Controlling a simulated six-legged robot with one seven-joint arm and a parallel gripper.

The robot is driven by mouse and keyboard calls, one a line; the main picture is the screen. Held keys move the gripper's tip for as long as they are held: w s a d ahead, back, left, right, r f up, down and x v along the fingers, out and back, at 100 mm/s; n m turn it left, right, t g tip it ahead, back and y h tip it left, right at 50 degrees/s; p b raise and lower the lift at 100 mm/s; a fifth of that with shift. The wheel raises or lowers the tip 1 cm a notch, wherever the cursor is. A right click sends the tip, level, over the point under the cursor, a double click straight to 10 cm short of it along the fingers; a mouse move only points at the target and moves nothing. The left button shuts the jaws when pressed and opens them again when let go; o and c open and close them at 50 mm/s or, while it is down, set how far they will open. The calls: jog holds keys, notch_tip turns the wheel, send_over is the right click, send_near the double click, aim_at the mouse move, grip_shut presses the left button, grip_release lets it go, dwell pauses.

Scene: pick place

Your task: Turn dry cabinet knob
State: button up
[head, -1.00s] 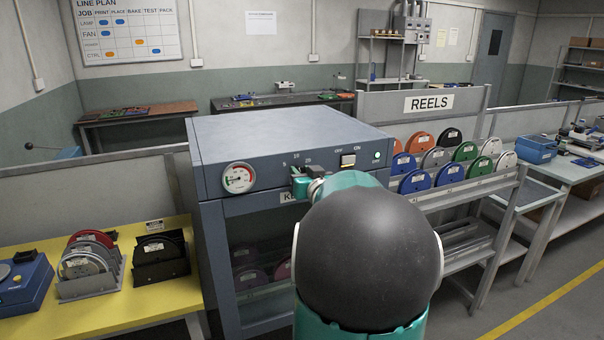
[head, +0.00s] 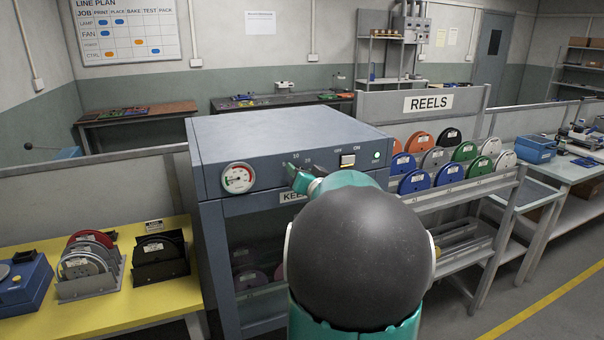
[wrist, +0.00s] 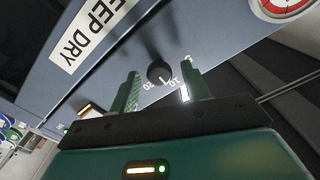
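The dry cabinet (head: 275,133) is a blue-grey metal box with a front panel, ahead of my arm. Its dark round knob (wrist: 159,74) shows in the wrist view beside a scale with the numbers 10 and 20. My gripper (wrist: 160,69) is open, its two green fingers apart on either side of the knob in that view. A gap seems to show between the knob and each finger; I cannot tell how deep the fingers reach. In the head view my gripper (head: 296,173) is at the panel, and the knob is hidden there.
A round gauge (head: 238,178) is left of the knob area on the panel. An OFF/ON switch (head: 348,161) and a lit green lamp (head: 376,155) are to the right. A reel rack (head: 455,193) stands close on the right, a yellow table (head: 140,299) on the left.

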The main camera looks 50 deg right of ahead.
jog(key=shift+s+a, duration=0.1)
jog(key=v, duration=1.3)
jog(key=shift+s, duration=0.2)
jog(key=shift+a, duration=0.1)
